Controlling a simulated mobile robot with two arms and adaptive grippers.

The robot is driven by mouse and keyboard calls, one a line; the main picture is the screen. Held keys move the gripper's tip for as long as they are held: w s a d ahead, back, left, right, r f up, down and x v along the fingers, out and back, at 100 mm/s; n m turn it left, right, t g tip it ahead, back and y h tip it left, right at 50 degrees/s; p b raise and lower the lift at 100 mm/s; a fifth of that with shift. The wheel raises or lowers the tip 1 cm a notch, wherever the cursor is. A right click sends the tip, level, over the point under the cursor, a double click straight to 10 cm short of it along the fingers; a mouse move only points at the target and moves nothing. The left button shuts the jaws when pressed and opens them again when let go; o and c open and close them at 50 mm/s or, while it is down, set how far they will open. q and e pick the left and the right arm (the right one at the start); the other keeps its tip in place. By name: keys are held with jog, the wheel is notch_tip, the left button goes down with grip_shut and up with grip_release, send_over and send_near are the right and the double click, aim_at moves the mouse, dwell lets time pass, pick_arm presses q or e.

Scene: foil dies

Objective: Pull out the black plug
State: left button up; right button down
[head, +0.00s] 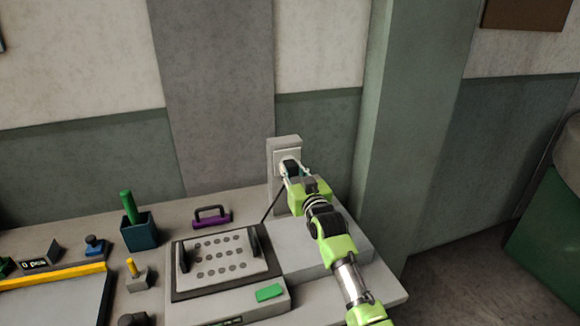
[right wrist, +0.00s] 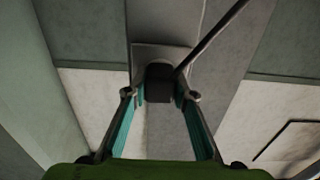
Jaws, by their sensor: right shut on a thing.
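The black plug (head: 290,167) is at the white socket plate (head: 279,158) on a grey upright box (head: 284,142) at the back of the bench. My right gripper (head: 297,172) is shut on the plug, reaching in from the lower right. In the right wrist view the plug (right wrist: 159,83) sits between the two fingertips, in front of the pale plate. The gripper partly hides it, and I cannot tell whether there is a gap behind it. A dark cord (head: 271,206) runs from the plug down toward the bench device. My left gripper is not in view.
The grey device (head: 225,302) with a dotted plate and a green pad (head: 269,292) stands on the bench below the socket. A green-grey pillar (head: 405,130) rises at right.

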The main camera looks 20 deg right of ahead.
aim_at(294, 172)
jog(key=shift+s+r+p, duration=0.25)
jog(key=shift+s+p, duration=0.25)
jog(key=shift+s, duration=0.25)
jog(key=shift+s+f+p, duration=0.1)
jog(key=shift+s+p, duration=0.3)
jog(key=shift+s+d+p, duration=0.1)
jog(key=shift+s+p, duration=1.25)
jog(key=shift+s, duration=0.35)
